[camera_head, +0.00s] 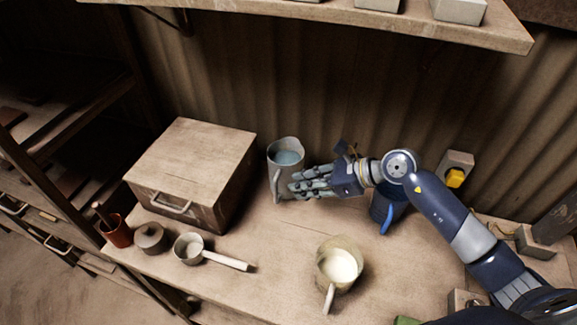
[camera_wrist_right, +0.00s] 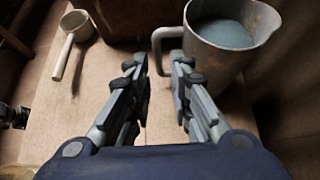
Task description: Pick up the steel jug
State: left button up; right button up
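The steel jug (camera_head: 286,153), grey and upright, stands on the worktable beside the wooden box, with blue-grey contents inside. Its handle faces the front in the head view. In the right wrist view the jug (camera_wrist_right: 232,45) is at the upper right, with its handle just beyond the fingertips, roughly in line with the gap between them. My right gripper (camera_head: 296,186) is open beside the jug's handle. In the wrist view its fingers (camera_wrist_right: 158,75) are apart with bare table between them. I cannot tell whether a finger touches the handle. My left gripper is not in view.
A wooden box (camera_head: 195,160) stands left of the jug. A shelf (camera_head: 400,22) overhangs the back.

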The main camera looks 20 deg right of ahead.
aim_at(276, 200)
jog(key=p+x, duration=0.2)
jog(key=x, duration=0.6)
jog(key=shift+a, duration=0.3)
jog(key=shift+w+a+f, duration=0.15)
jog(key=shift+a, duration=0.05)
jog(key=shift+f, duration=0.1)
jog(key=shift+c, duration=0.2)
grip_shut()
jog(key=shift+w+r, duration=0.1)
jog(key=shift+r, duration=0.15)
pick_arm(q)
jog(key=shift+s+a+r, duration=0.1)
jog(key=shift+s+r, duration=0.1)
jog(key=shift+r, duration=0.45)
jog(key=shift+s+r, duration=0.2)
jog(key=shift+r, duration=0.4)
